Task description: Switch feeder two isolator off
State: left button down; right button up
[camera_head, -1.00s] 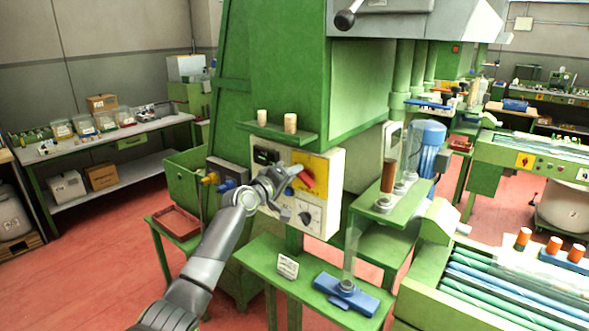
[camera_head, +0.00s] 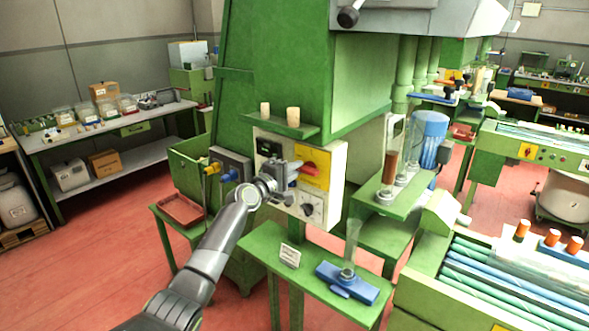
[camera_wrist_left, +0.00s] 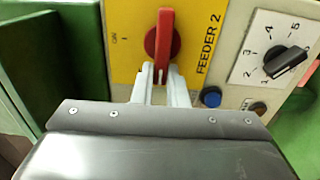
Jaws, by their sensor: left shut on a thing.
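The feeder two isolator is a red handle (camera_head: 308,168) on a yellow plate (camera_head: 314,181) on the cream control panel. It also shows in the left wrist view as a red handle (camera_wrist_left: 162,45) on a yellow plate marked "FEEDER 2" and "ON". The handle lies across the panel, roughly level, and does not point at the ON mark. My left gripper (camera_head: 292,171) is shut on the near end of the handle. In the left wrist view its fingertips (camera_wrist_left: 161,76) sit on either side of that end. My right gripper is not in view.
A black numbered dial (camera_wrist_left: 287,62) and a blue button (camera_wrist_left: 211,97) are beside the plate. A green shelf with corks (camera_head: 293,117) is just above the panel. A blue fixture (camera_head: 347,284) stands on a low green shelf below.

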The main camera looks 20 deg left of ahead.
pick_arm(q)
jog(key=shift+f, duration=0.1)
jog(key=c, duration=1.4)
grip_release()
jog(key=shift+c, duration=0.2)
jog(key=shift+s, duration=0.1)
jog(key=b+v, duration=0.2)
jog(key=v, duration=1.5)
jog(key=shift+a, duration=0.15)
